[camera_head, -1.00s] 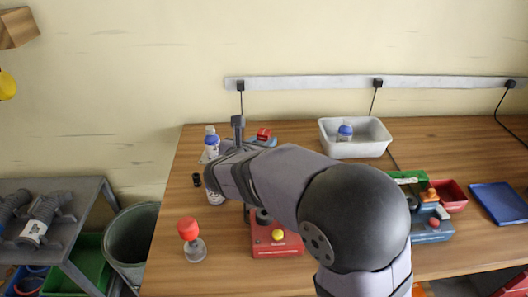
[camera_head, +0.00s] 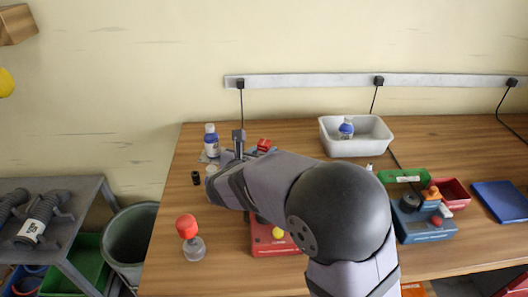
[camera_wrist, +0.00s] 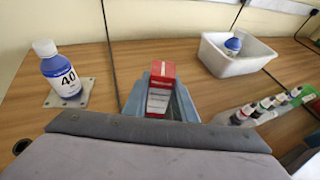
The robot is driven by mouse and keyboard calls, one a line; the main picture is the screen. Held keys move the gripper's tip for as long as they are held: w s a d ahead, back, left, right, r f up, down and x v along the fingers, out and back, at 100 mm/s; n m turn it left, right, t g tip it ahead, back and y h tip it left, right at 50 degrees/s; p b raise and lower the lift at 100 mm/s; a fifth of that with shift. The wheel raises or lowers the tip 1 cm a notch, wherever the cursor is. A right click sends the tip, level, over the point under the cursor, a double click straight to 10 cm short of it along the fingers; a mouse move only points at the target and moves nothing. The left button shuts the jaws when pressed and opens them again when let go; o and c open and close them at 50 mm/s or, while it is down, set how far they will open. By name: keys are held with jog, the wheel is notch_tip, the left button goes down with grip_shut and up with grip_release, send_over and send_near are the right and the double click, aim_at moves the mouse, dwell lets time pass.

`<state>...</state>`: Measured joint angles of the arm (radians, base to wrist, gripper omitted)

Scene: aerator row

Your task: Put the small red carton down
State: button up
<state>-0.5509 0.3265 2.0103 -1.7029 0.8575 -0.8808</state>
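The small red carton (camera_head: 264,144) shows just beyond my wrist in the head view. In the wrist view the carton (camera_wrist: 160,76) has a red top and a white-and-red striped side. My gripper (camera_wrist: 161,100) has its blue-grey fingers on either side of the carton, seemingly shut on it. The carton's lower part is hidden by the fingers and my wrist. I cannot tell whether it touches the table.
A blue bottle marked 40 (camera_wrist: 62,75) stands on a plate left of the carton. A red-topped object (camera_head: 190,238) stands front left. Bare wooden table lies between carton and tub.

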jog(key=o, duration=0.3)
jog(key=shift+r, duration=0.1)
jog(key=shift+r+p, duration=0.5)
jog(key=shift+p, duration=0.1)
jog(key=b+v, duration=0.1)
jog(key=v, duration=1.1)
jog(key=shift+d, duration=0.1)
